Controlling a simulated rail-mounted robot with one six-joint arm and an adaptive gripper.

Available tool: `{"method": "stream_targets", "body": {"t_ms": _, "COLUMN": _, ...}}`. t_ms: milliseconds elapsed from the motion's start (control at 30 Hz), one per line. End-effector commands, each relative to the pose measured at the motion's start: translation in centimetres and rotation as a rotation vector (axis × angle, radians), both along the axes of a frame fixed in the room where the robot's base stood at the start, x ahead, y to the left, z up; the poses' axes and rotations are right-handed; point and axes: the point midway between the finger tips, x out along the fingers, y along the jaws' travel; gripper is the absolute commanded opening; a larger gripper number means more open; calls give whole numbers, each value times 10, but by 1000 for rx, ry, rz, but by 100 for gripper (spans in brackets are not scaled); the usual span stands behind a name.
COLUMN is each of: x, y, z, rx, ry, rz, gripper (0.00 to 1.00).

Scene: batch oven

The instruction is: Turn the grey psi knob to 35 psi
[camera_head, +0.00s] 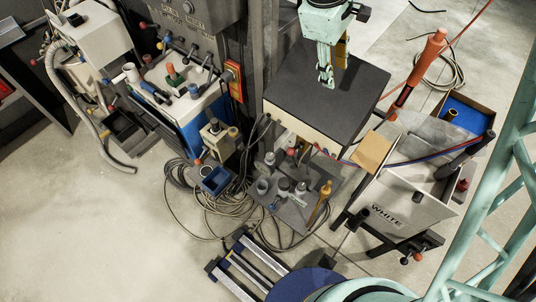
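My pale green gripper (325,76) hangs at the top centre, pointing down over the dark top of a box-shaped cabinet (300,90). Its fingers look close together, but I cannot tell whether they are open or shut. I see nothing clearly held; a yellow-brown part shows just beside it. I cannot make out a grey psi knob or a psi scale for certain. A grey panel (205,14) at the top left carries lettering and a small round grey part (187,7); whether this is the knob is too small to tell. My gripper is right of this panel and apart from it.
A blue-and-white unit (188,110) with several levers stands left of centre. Coiled hoses (215,215) lie on the floor. The floor at lower left is clear.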

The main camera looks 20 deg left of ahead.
Motion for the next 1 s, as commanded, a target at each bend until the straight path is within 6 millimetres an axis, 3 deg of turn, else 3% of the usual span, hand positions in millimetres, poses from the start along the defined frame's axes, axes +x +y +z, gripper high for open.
{"method": "stream_targets", "body": {"t_ms": 500, "x": 3, "y": 79, "z": -88, "rx": -83, "ry": 87, "rz": 207, "gripper": 36}}
{"method": "stream_targets", "body": {"t_ms": 1000, "x": -13, "y": 146, "z": -179, "rx": -165, "ry": 165, "rz": 402, "gripper": 36}}
